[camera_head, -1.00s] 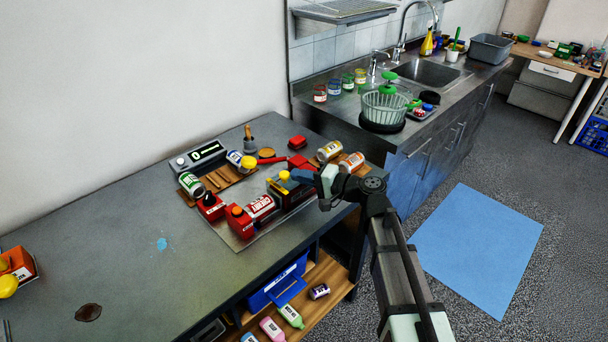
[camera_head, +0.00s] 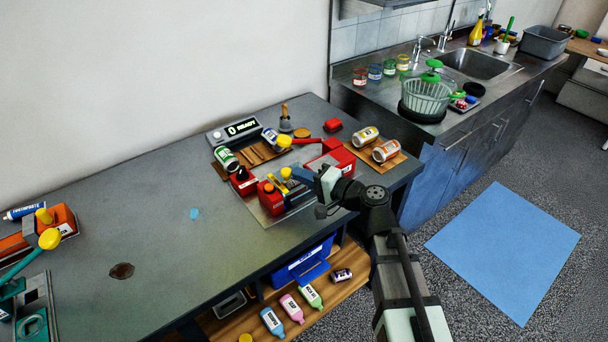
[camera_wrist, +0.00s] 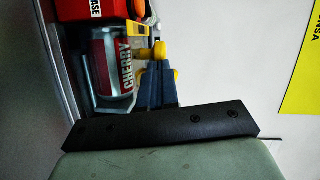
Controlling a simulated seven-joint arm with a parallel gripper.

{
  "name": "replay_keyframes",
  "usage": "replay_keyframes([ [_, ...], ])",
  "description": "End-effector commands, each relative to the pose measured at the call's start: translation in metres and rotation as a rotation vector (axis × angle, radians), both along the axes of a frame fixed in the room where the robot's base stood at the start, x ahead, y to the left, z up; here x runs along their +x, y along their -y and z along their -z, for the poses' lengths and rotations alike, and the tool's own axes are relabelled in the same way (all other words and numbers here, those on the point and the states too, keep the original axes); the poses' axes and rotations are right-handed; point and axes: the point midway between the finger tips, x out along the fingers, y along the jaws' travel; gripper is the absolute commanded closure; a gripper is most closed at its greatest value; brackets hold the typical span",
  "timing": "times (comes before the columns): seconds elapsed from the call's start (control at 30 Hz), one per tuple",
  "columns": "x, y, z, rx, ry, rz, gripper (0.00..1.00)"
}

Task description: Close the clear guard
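The red press-like station (camera_head: 268,196) stands on a grey plate near the front edge of the bench. In the wrist view a can labelled CHERRY (camera_wrist: 112,68) sits in it, beside a red block (camera_wrist: 88,10). A yellow knob (camera_head: 286,173) is at the station; yellow parts also show at my fingertips in the wrist view (camera_wrist: 168,76). My gripper (camera_head: 297,175) has blue fingers close together at the yellow part; whether they grip it is unclear. The clear guard cannot be made out for certain; pale edges beside the can may belong to it.
The bench's middle left is mostly clear. A blue bin (camera_head: 302,262) and bottles are on the shelf below.

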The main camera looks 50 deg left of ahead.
Motion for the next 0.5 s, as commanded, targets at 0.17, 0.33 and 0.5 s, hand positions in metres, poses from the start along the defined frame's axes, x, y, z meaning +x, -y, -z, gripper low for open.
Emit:
replay_keyframes([
  [0.17,0.007,0.003,-0.002,0.0,-0.001,-0.004,1.0],
  [0.33,0.03,0.014,-0.006,0.001,0.0,0.002,1.0],
  [0.5,0.042,0.045,-0.011,0.001,0.0,0.003,1.0],
])
